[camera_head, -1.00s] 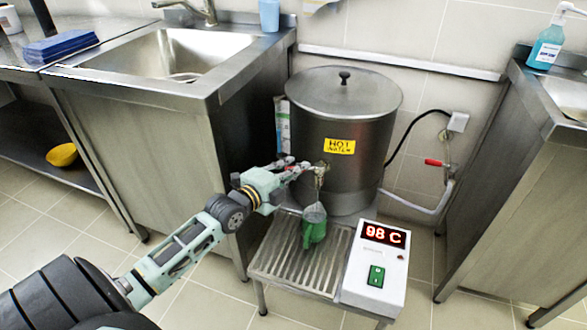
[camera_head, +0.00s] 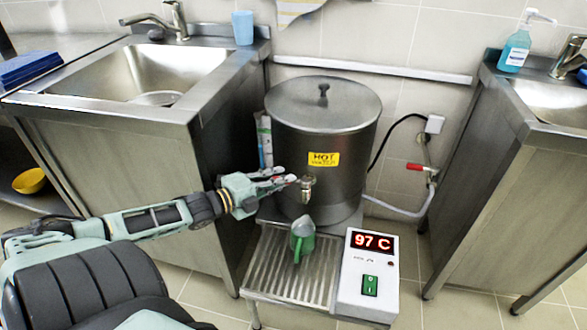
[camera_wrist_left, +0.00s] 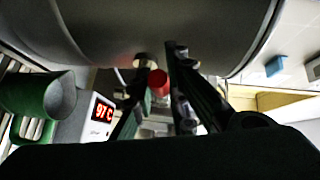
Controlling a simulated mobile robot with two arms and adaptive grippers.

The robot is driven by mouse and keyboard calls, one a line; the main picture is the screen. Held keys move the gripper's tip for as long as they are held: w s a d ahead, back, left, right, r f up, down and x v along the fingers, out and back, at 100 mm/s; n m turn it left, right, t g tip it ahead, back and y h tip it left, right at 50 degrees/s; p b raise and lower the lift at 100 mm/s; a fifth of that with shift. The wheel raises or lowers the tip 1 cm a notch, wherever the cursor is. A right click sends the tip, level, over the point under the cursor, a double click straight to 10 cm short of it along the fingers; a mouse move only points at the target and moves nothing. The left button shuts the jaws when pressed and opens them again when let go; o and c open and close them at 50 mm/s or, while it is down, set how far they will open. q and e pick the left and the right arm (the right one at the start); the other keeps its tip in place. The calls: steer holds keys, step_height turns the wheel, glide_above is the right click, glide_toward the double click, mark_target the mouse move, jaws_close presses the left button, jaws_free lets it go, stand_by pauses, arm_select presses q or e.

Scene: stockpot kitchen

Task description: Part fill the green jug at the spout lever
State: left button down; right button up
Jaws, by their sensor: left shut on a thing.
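The green jug (camera_head: 303,248) stands upright on the slatted drip tray (camera_head: 262,270), beneath the spout (camera_head: 306,188) of the steel hot water urn (camera_head: 320,130). The jug also shows at the left of the left wrist view (camera_wrist_left: 38,98). My left gripper (camera_head: 288,177) is at the spout, above the jug and just to its left. It is shut on the spout lever, which its fingers mostly hide. The fingers (camera_wrist_left: 160,65) reach below the urn in the wrist view. I cannot tell how full the jug is. My right gripper is not in view.
A white control box (camera_head: 366,280) reading 97 C stands right of the tray. A steel sink cabinet (camera_head: 165,165) is on the left, another (camera_head: 495,190) on the right. A red-handled valve (camera_head: 415,167) and hose are behind the urn's right side.

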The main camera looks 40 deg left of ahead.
arm_select(q)
steer(key=shift+f, duration=0.15)
steer(key=c, duration=1.7)
jaws_free()
